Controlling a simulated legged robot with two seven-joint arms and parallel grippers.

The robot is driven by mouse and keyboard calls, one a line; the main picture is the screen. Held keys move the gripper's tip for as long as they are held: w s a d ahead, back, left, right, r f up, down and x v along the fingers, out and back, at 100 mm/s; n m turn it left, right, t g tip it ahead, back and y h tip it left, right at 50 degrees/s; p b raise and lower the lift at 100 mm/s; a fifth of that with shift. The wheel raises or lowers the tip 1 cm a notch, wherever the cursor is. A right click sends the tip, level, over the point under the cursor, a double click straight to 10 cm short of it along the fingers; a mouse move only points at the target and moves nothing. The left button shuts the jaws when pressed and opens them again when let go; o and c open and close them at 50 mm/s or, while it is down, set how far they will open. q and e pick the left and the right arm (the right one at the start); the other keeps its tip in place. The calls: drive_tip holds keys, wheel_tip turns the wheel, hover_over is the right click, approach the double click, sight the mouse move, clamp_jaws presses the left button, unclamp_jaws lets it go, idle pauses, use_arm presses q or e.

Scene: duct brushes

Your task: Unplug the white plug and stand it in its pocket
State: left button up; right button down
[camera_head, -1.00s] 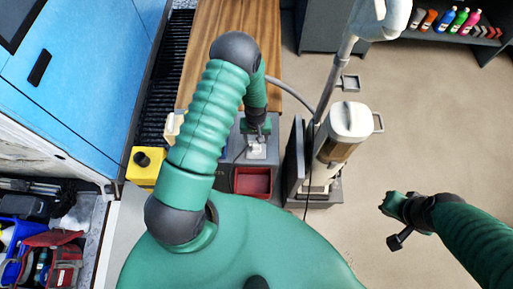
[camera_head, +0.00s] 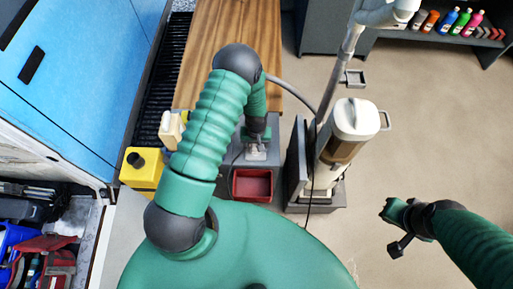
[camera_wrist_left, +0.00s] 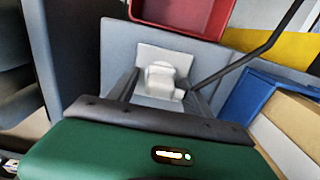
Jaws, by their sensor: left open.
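The white plug (camera_wrist_left: 160,80) sits on a pale square plate (camera_wrist_left: 178,58) on a grey surface in the left wrist view. My left gripper (camera_wrist_left: 160,94) is open, with its fingers on either side of the plug; I cannot tell whether they touch it. In the head view my left gripper (camera_head: 256,150) is just above the plate and hides most of the plug. A dark cord (camera_wrist_left: 245,62) runs near the plug. My right gripper (camera_head: 388,213) is far off to the right over bare floor; its finger opening is too small to read. I cannot make out the pocket for certain.
A red bin (camera_head: 234,187) stands just in front of the plate. A yellow box (camera_head: 142,170) is at the left. A machine with a clear canister (camera_head: 345,135) and a hose (camera_head: 330,85) stands close on the right. A wooden top (camera_head: 205,45) lies behind.

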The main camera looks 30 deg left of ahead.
idle(0.6)
use_arm(q)
clamp_jaws()
drive_tip(key=shift+r, duration=0.15)
drive_tip(key=shift+r+p, duration=2.35)
drive_tip(key=shift+r, duration=0.5)
wheel_tip(320, 180, up, 3)
drive_tip(key=p, duration=0.2)
drive_tip(key=shift+p, duration=0.3)
